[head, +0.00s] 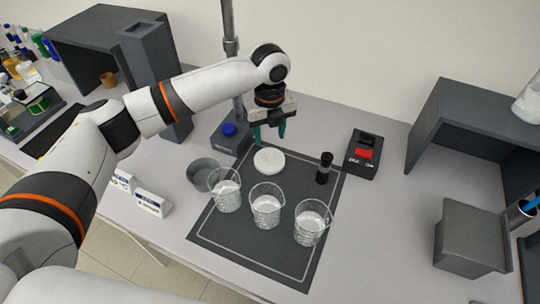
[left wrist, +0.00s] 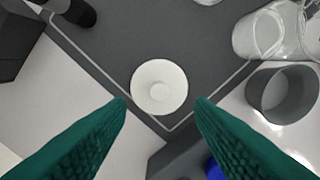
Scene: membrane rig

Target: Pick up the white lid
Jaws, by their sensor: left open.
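The white lid (head: 269,161) is a round disc lying flat on the dark mat near its back corner. In the left wrist view the lid (left wrist: 159,87) shows a small raised knob at its centre. My left gripper (head: 269,138) is open above and just behind the lid, pointing down. In the left wrist view its two green fingers (left wrist: 160,112) are spread apart, with the lid between and ahead of their tips, not touched. My right gripper is in neither view.
Three glass beakers (head: 266,208) stand on the mat (head: 245,252) in front of the lid. A black vial (head: 324,168) is to its right, a grey dish (head: 203,172) to its left. A stand with a blue knob (head: 229,130) rises behind. A box with a red switch (head: 364,154) stands right.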

